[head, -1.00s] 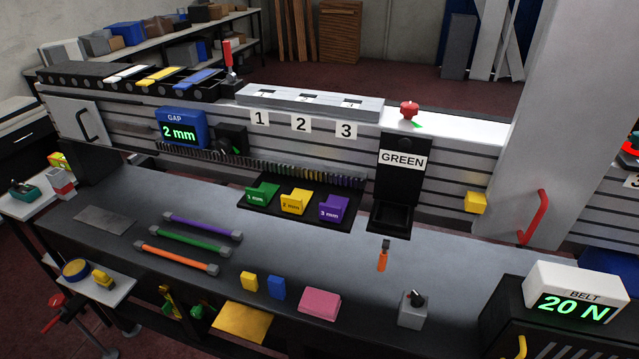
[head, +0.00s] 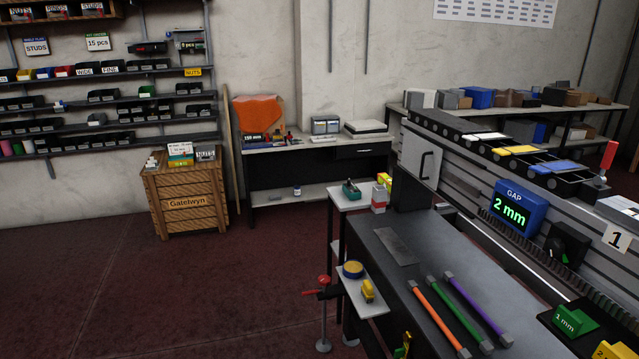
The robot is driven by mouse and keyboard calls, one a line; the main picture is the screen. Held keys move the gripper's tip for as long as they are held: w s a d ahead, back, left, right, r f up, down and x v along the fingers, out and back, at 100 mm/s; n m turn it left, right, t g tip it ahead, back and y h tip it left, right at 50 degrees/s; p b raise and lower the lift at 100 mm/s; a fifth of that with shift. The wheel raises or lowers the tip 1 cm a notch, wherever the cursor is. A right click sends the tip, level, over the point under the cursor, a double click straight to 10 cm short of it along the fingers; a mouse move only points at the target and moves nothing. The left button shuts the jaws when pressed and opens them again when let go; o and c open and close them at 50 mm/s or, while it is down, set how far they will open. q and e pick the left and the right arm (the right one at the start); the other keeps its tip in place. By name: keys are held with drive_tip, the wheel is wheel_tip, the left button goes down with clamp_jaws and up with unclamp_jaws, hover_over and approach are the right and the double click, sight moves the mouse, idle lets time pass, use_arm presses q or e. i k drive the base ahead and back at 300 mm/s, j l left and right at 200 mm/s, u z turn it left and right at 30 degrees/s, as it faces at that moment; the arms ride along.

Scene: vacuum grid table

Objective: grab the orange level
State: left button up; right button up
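A long orange bar (head: 437,317) with grey end caps, the one orange level-like thing in view, lies on the dark workbench (head: 372,262) at the lower right. It lies at a slant, its near end close to the bottom of the picture. A green bar (head: 457,312) and a purple bar (head: 478,305) of the same shape lie to its right, roughly parallel and apart from it. Nothing covers the orange bar. Neither of my grippers is in view.
A small side shelf (head: 374,304) with a yellow item stands left of the bench. A grey plate (head: 393,246) lies beyond the bars. A machine with a blue gap display (head: 515,208) borders the bench at the right. Open red floor (head: 200,300) lies left.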

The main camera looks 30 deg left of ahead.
sight(385, 178)
drive_tip(key=u, duration=0.65)
drive_tip(key=i+j+u, duration=0.6)
drive_tip(key=i+u, duration=0.2)
drive_tip(key=i+j+u, duration=0.1)
drive_tip(key=i+u, duration=0.3)
drive_tip(key=i, duration=1.1)
drive_tip(key=i+j+z, duration=0.1)
drive_tip(key=i, duration=0.85)
drive_tip(key=i+l+z, duration=0.1)
drive_tip(key=i+z, duration=0.25)
drive_tip(key=i+j+z, duration=0.1)
drive_tip(key=i+z, duration=0.25)
drive_tip(key=i, duration=0.2)
drive_tip(key=i+j+z, duration=0.15)
drive_tip(key=i+z, duration=0.25)
drive_tip(key=i+j+z, duration=0.35)
drive_tip(key=i, duration=0.15)
